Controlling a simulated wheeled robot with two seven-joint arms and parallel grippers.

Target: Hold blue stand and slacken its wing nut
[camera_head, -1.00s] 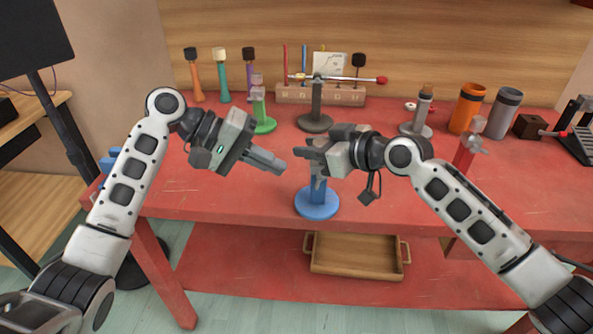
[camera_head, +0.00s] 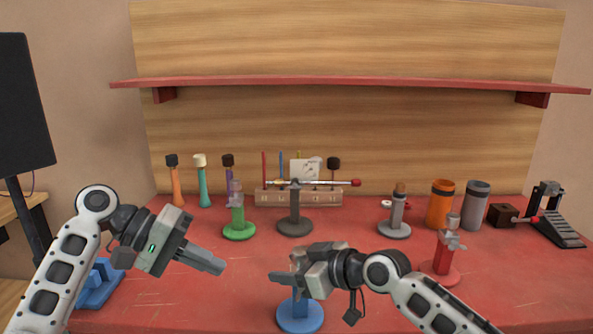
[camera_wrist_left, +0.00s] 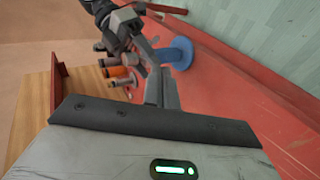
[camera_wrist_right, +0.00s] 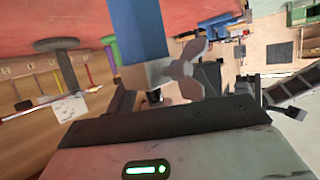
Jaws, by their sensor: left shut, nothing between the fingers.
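The blue stand (camera_head: 300,317) stands upright near the table's front, with a round base. In the right wrist view its blue post (camera_wrist_right: 138,30) runs to a grey top, and a grey-brown wing nut (camera_wrist_right: 186,71) faces the camera. My right gripper (camera_head: 284,278) is at the stand's top, with its fingers beside the grey head; whether they grip it is unclear. My left gripper (camera_head: 208,262) is shut and empty, left of the stand and apart from it. Its closed fingers (camera_wrist_left: 161,82) point towards the stand in the left wrist view.
A red stand (camera_head: 441,265) stands to the right. Orange (camera_head: 440,207) and grey canisters (camera_head: 475,206) and a pedal (camera_head: 555,222) are at back right.

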